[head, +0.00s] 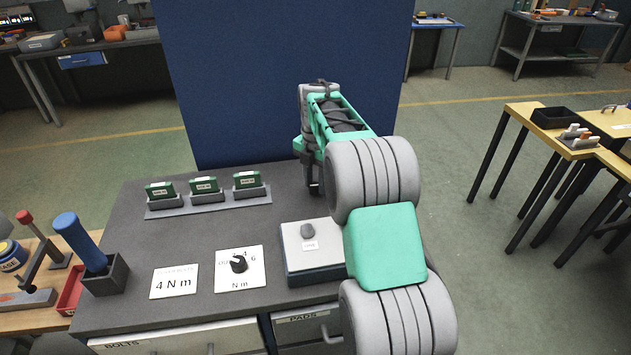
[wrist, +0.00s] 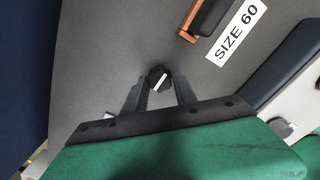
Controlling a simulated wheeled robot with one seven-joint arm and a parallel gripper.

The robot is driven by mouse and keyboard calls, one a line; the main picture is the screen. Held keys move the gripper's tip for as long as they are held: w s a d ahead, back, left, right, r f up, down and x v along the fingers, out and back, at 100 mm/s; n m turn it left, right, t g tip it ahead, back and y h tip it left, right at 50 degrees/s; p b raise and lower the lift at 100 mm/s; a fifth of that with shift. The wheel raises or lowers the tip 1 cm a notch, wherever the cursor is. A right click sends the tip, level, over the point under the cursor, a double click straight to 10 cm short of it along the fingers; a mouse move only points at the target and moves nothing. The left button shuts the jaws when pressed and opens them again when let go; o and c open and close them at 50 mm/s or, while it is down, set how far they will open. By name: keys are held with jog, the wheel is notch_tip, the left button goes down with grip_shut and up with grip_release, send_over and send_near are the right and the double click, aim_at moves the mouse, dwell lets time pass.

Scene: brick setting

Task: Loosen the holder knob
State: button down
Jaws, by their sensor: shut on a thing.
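In the wrist view a small dark knob (wrist: 159,77) with a pale mark on it sits between the fingertips of my gripper (wrist: 158,83). My gripper is shut on this knob, with a finger on each side. In the head view my gripper (head: 314,188) is low at the back right of the grey bench, and the knob is hidden there by my arm. A brown holder piece (wrist: 206,16) shows at the top of the wrist view beside a "SIZE 60" label (wrist: 237,31).
The grey bench (head: 200,235) carries several green blocks in a rack (head: 208,200), a "4 N m" card (head: 174,282), a dial card (head: 241,280), a blue-and-grey box (head: 312,252) with a grey knob, and a blue-handled tool (head: 80,243). A blue panel (head: 280,80) stands behind.

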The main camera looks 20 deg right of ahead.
aim_at(316, 185)
jog(key=c, duration=1)
grip_release()
notch_tip(316, 185, up, 8)
jog(key=shift+f+b, duration=0.1)
jog(key=shift+b, duration=0.55)
jog(key=shift+s, duration=0.1)
